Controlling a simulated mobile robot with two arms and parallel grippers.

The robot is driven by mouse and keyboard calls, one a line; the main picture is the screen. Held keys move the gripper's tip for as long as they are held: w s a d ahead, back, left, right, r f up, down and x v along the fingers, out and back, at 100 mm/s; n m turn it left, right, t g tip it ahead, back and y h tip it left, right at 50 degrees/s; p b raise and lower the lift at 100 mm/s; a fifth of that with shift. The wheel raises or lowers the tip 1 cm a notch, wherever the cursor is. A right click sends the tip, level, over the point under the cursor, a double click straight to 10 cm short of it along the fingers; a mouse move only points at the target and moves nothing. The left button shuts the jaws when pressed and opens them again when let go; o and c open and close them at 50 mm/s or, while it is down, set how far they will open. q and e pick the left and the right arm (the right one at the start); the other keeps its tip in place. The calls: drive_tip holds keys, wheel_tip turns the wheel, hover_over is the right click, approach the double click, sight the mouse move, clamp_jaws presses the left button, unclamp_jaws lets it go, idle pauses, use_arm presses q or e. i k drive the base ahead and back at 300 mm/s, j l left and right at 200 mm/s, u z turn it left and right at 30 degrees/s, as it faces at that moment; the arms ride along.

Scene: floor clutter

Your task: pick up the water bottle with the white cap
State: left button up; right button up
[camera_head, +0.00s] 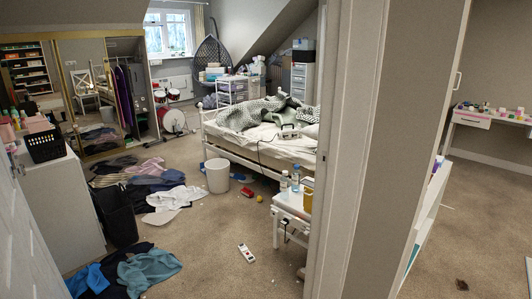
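Two small clear bottles stand on a white bedside table (290,204) near the door frame. The left bottle (284,183) seems to have a pale or white cap. The right bottle (295,181) is slightly taller and bluish at the top. They are small here, so I cannot be sure of the cap colours. The door frame hides the table's right part. Neither of my grippers is in view.
The door frame and wall (366,150) block the right middle. Clothes (150,270) lie on the carpet at the left. A white bin (217,176), a red item (247,192) and a white remote (246,253) are on the floor. Bare carpet (205,225) lies between.

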sight(284, 181)
drive_tip(key=i+j+z, duration=0.25)
drive_tip(key=i+j, duration=0.15)
drive_tip(key=i, duration=0.3)
drive_tip(key=i+j+z, duration=0.2)
drive_tip(key=i+j, duration=0.35)
drive_tip(key=i, duration=0.1)
